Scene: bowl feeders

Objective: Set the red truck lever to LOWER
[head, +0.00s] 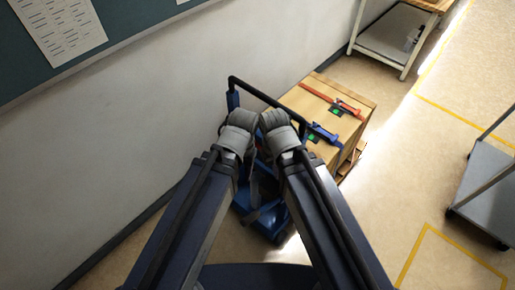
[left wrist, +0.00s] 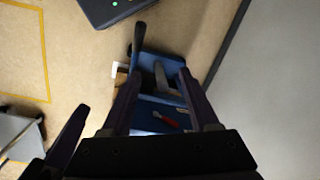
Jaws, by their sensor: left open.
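The blue pallet truck (left wrist: 148,62) stands by the wall and shows between my left gripper's fingers in the left wrist view. It also shows in the head view (head: 275,228), partly behind my arms, with its black handle loop (head: 262,94) above. A small red lever (left wrist: 168,121) shows low on the truck, between the finger bases. Its setting cannot be read. My left gripper (left wrist: 160,74) is open, with nothing seen held; contact with the truck cannot be told. In the head view my forearms hide most of the truck's front. My right gripper cannot be made out.
A wooden crate (head: 314,107) with red and blue straps sits behind the truck. The wall (head: 110,150) runs close along the left. A grey cart (head: 482,185) stands at the right and a table (head: 385,45) at the back. Floor between crate and cart is clear.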

